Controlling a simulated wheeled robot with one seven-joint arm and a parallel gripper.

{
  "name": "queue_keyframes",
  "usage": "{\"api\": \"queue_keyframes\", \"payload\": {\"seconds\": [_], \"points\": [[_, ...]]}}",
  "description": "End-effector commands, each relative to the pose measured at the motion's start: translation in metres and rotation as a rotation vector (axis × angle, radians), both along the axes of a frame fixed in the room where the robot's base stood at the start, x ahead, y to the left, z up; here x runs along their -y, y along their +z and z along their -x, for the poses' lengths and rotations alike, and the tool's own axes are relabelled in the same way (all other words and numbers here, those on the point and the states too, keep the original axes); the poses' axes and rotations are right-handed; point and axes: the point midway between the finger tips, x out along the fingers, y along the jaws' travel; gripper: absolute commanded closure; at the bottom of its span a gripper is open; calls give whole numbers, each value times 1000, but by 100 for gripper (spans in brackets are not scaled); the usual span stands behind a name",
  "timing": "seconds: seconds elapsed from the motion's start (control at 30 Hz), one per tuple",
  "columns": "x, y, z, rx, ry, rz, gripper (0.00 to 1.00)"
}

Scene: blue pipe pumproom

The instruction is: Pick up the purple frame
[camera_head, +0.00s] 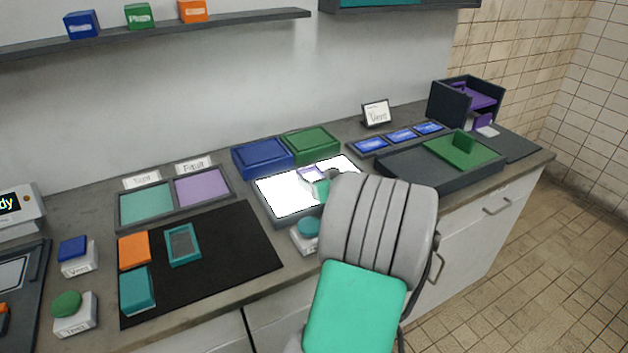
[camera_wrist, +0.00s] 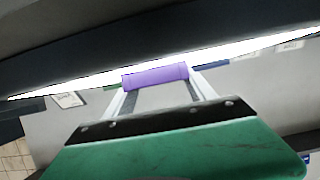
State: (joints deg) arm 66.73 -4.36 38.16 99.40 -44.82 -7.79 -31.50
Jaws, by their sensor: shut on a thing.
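The purple frame (camera_head: 311,172) shows as a small purple edge over the bright white lit panel (camera_head: 283,193), mostly hidden behind my arm. In the wrist view the purple frame (camera_wrist: 156,75) spans the tips of the two pale fingers as a purple bar. My gripper (camera_wrist: 158,90) is shut on it. In the head view my gripper (camera_head: 322,186) is partly hidden by my own wrist, over the panel's right part. I cannot tell whether the frame touches the panel.
Blue (camera_head: 263,157) and green (camera_head: 311,143) trays stand behind the panel. A teal-topped button (camera_head: 308,229) sits in front. A dark tray with a green plate (camera_head: 464,150) is to the right. A teal frame (camera_head: 183,244) lies on the black mat (camera_head: 235,262) at left.

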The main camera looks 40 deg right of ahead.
Motion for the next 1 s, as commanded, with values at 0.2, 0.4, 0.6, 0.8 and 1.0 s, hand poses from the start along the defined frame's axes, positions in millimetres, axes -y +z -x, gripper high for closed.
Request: {"api": "queue_keyframes", "payload": {"seconds": [0.2,0.4,0.6,0.8,1.0], "points": [[0,0,0,0,0,0,60],[0,0,0,-1,0,0,76],[0,0,0,0,0,0,86],[0,8,0,0,1,2,86],[-3,42,6,2,-2,4,86]]}}
